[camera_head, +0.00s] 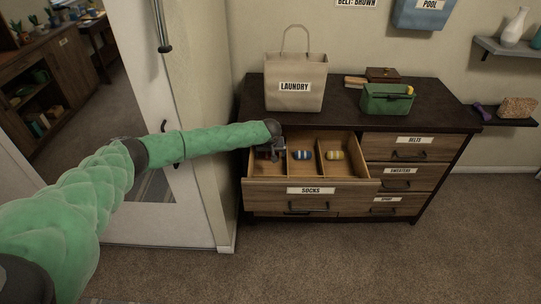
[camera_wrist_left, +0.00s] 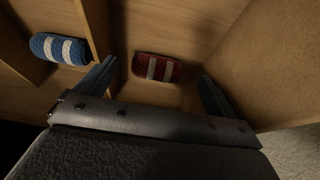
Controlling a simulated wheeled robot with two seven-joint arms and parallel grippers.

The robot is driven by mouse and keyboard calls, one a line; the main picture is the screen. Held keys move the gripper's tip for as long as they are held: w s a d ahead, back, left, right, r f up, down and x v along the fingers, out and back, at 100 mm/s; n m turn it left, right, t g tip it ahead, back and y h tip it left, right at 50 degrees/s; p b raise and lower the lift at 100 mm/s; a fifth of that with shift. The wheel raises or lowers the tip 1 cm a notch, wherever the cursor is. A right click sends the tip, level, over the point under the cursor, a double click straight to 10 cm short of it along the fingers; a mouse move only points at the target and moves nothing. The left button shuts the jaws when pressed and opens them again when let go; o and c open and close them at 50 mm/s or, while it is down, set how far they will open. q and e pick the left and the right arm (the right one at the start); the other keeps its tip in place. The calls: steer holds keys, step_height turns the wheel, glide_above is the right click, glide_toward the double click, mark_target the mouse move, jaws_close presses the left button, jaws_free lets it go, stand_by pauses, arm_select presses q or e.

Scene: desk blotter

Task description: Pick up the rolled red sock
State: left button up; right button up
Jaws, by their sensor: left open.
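The rolled red sock (camera_wrist_left: 157,69) with white stripes lies in a compartment of the open sock drawer. In the head view only a little of it (camera_head: 262,155) shows beside my gripper. My left gripper (camera_head: 274,153) is over the left compartment of the drawer (camera_head: 311,191). In the left wrist view the two fingers (camera_wrist_left: 158,88) are apart, one on each side of the red sock, with nothing held between them. I cannot tell how far above the sock the fingertips are. My right gripper does not show.
A rolled blue sock (camera_wrist_left: 60,48) lies in the neighbouring compartment, past a wooden divider (camera_wrist_left: 95,30). A laundry bag (camera_head: 295,86) and a green bin (camera_head: 388,99) stand on the dresser top.

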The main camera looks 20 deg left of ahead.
mark_target(270, 161)
arm_select(q)
steer(key=x, duration=0.3)
steer(key=shift+w+p, duration=0.15)
steer(key=shift+p, duration=0.2)
steer(key=shift+x, duration=0.75)
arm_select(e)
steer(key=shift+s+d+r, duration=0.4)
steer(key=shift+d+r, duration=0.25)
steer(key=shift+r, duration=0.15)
arm_select(q)
steer(key=c, duration=1)
steer(key=shift+c, duration=0.2)
steer(key=shift+r, duration=0.1)
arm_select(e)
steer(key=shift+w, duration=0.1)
